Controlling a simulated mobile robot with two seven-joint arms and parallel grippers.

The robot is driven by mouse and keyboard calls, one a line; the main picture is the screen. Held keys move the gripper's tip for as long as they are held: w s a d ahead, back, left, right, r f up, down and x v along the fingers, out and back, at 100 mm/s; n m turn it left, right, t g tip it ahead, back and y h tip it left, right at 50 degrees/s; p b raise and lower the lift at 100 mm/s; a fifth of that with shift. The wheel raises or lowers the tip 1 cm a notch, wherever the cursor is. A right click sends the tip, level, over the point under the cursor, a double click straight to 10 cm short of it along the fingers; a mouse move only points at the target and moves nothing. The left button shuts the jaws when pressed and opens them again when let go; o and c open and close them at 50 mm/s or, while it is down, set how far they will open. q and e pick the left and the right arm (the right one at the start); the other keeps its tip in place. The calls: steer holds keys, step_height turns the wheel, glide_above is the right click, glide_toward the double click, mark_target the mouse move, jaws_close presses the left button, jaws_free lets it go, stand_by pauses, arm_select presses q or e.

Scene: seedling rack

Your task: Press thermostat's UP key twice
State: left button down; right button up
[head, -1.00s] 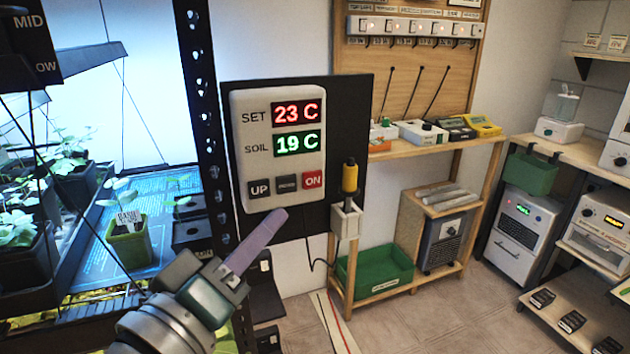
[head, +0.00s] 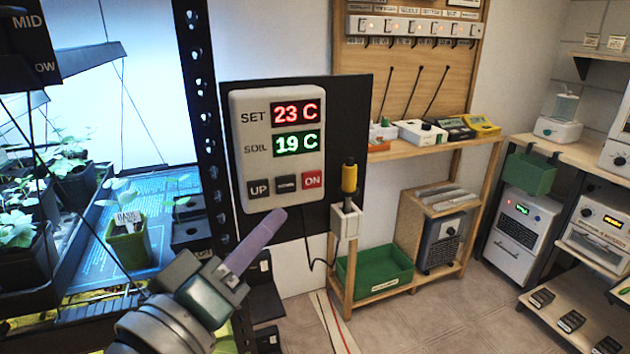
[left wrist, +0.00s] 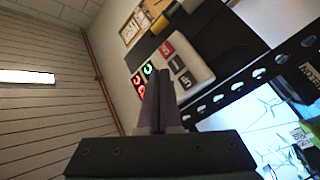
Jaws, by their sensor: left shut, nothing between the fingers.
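The thermostat (head: 240,170) is a white panel on a black board, with SET reading 23 C in red and SOIL reading 19 C in green. Its black UP key (head: 259,188) is at the lower left of the panel, beside a dark middle key (head: 286,184) and a red ON key (head: 312,180). My left gripper (head: 280,215) is shut and empty, its purple fingertips just below the keys in the head view. In the left wrist view the thermostat (left wrist: 192,62) and the UP key (left wrist: 260,74) show beyond the fingers (left wrist: 160,95). I cannot tell any contact. My right gripper is out of view.
A black perforated rack post (head: 205,130) stands left of the thermostat, with potted seedlings (head: 128,240) on the shelf beyond. A yellow-handled tool (head: 349,177) stands in a white holder (head: 346,221) at the right. A green bin (head: 375,271) sits low behind it.

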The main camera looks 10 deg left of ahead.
mark_target(259, 190)
arm_select(q)
steer(key=s+m+g+p, duration=0.1)
steer(key=m, duration=0.6)
steer(key=s+d+m+g+y+p, duration=0.1)
steer(key=m+p, duration=0.1)
steer(key=m, duration=0.5)
steer(key=s+d+m+g+p, duration=0.1)
steer(key=m+p, duration=0.1)
steer(key=m, duration=0.5)
steer(key=shift+s, duration=0.1)
steer(key=shift+w+a+b, duration=0.4)
steer(key=shift+w+a, duration=0.4)
steer(key=shift+w, duration=0.45)
steer(key=shift+w+a+b, duration=0.4)
steer(key=shift+w+a, duration=0.4)
steer(key=shift+w, duration=0.4)
steer(key=shift+w+a+b, duration=0.4)
steer(key=shift+w+a, duration=0.4)
steer(key=shift+w, duration=0.45)
steer(key=shift+w+a, duration=0.1)
steer(key=shift+w+a, duration=0.15)
steer(key=shift+w, duration=0.1)
